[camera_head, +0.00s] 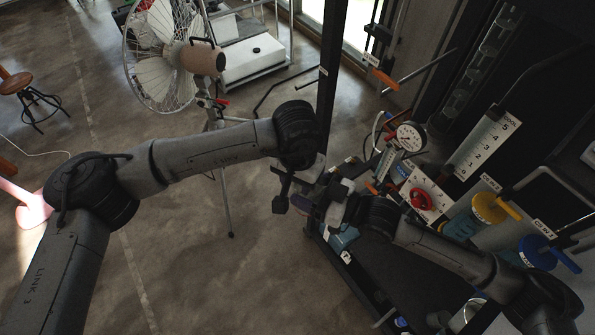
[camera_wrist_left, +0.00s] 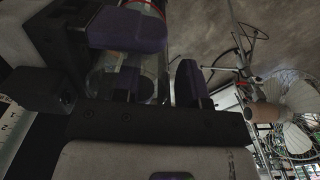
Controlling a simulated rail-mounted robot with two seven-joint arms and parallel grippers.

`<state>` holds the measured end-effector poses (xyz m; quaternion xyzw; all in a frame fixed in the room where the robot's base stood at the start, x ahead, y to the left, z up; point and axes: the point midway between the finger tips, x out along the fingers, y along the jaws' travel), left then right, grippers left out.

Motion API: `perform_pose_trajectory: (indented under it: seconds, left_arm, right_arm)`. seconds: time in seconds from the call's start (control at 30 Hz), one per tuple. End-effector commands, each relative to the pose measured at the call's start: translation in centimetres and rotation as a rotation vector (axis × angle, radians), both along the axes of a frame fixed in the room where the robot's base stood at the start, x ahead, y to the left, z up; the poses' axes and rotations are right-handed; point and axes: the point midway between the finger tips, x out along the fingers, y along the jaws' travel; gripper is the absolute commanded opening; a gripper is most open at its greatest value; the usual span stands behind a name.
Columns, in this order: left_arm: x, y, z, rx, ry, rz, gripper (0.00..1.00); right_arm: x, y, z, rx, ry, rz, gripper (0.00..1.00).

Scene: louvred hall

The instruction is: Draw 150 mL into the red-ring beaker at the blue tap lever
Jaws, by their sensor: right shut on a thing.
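The red-ring beaker (camera_wrist_left: 152,68) is clear glass, with a red band near the top of the left wrist view. My right gripper (camera_head: 328,200) is shut on it; a dark finger with a purple pad crosses the glass in the left wrist view. My left gripper (camera_head: 298,192) is close beside the right one. Its purple fingers stand apart in the left wrist view (camera_wrist_left: 160,85), near the beaker, and it looks open. The beaker is hard to make out in the head view. The blue tap lever (camera_head: 566,259) is at the right, on a blue round body.
A yellow tap lever (camera_head: 508,209), a red handwheel (camera_head: 420,198), a pressure gauge (camera_head: 410,136) and a scale board (camera_head: 484,150) stand at the right. A standing fan (camera_head: 165,55) is at the back left. The floor at lower centre is clear.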

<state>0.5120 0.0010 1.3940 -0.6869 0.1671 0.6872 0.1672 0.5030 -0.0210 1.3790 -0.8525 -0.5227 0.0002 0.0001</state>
Motion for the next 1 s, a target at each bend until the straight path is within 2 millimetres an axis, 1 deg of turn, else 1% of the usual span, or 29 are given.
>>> perform_pose_trajectory:
  seconds: [0.37,0.47,0.77,0.8,0.9,0.93,1.0]
  left_arm:
    - [0.01,0.00,-0.34,0.000,0.000,0.000,0.39]
    - [0.01,0.00,-0.33,0.000,0.000,0.000,0.31]
    - [0.01,0.00,-0.31,0.000,0.000,0.001,0.02]
    - [0.00,0.01,-0.31,0.000,0.000,0.001,0.00]
    - [0.01,0.03,-0.31,0.000,0.000,0.000,0.00]
    - [0.02,0.02,-0.30,0.000,0.000,0.000,0.00]
    - [0.02,0.04,-0.30,0.000,0.000,0.000,0.00]
  right_arm:
    - [0.00,0.00,0.02,0.000,0.000,0.000,0.41]
    - [0.00,0.00,0.02,0.000,0.000,0.000,0.41]
    - [0.01,0.00,0.02,0.000,0.000,0.000,0.41]
    - [0.00,-0.01,0.02,0.000,0.000,0.000,0.41]
    - [0.01,-0.02,0.01,0.000,0.000,0.000,0.41]
    - [0.01,-0.02,0.01,0.000,0.000,0.000,0.66]
    - [0.02,-0.03,0.01,0.000,0.000,-0.001,0.73]
